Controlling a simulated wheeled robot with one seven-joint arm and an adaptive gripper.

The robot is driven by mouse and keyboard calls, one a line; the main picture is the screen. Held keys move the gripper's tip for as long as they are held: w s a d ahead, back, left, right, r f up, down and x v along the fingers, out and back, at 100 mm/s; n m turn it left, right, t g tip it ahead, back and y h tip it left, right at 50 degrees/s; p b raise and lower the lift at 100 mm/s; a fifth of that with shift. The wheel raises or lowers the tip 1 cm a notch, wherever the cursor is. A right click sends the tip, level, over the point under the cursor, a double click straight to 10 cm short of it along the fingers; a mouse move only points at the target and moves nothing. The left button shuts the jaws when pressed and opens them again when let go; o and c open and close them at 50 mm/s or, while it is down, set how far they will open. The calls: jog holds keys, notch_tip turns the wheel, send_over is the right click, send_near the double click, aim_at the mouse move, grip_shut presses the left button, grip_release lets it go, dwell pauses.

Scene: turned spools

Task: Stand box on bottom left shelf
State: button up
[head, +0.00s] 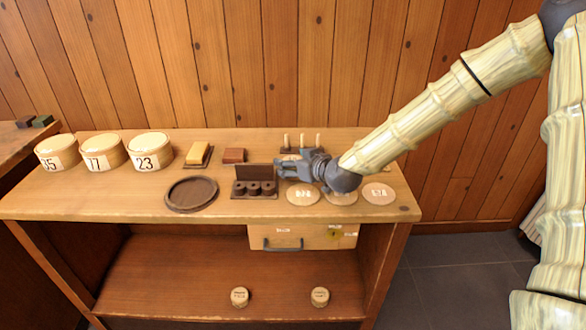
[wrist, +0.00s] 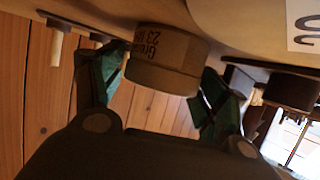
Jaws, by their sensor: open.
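A small round box (wrist: 163,62) with dark lettering, partly readable as "23", is between the two fingers of my gripper (wrist: 158,92) in the wrist view. The fingers are apart, with visible gaps beside the box. In the head view my gripper (head: 283,170) is over the table behind the spool rack; I cannot make out the box there. The lower shelf (head: 170,275) is open, its left part bare. Two small round boxes stand on it, one near the middle (head: 239,297) and one to the right (head: 320,297).
The tabletop (head: 110,203) holds three numbered drums (head: 105,154), a dark round tray (head: 191,194), a spool rack (head: 254,189), pegs (head: 318,141) and labelled discs (head: 378,194). A drawer (head: 300,236) hangs under the right part of the tabletop.

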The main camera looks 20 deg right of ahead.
jog(key=shift+c, duration=0.2)
jog(key=c, duration=0.8)
jog(key=shift+o, duration=0.2)
jog(key=shift+r, duration=1.8)
jog(key=s, duration=0.4)
jog(key=s+a+r, duration=0.1)
jog(key=s, duration=0.8)
jog(key=shift+s+a+r, duration=0.2)
jog(key=shift+s, duration=0.1)
jog(key=s+p, duration=0.2)
jog(key=p, duration=0.2)
jog(key=shift+s+a+r+p, duration=0.1)
jog(key=shift+a+p, duration=0.05)
jog(key=shift+p, duration=0.15)
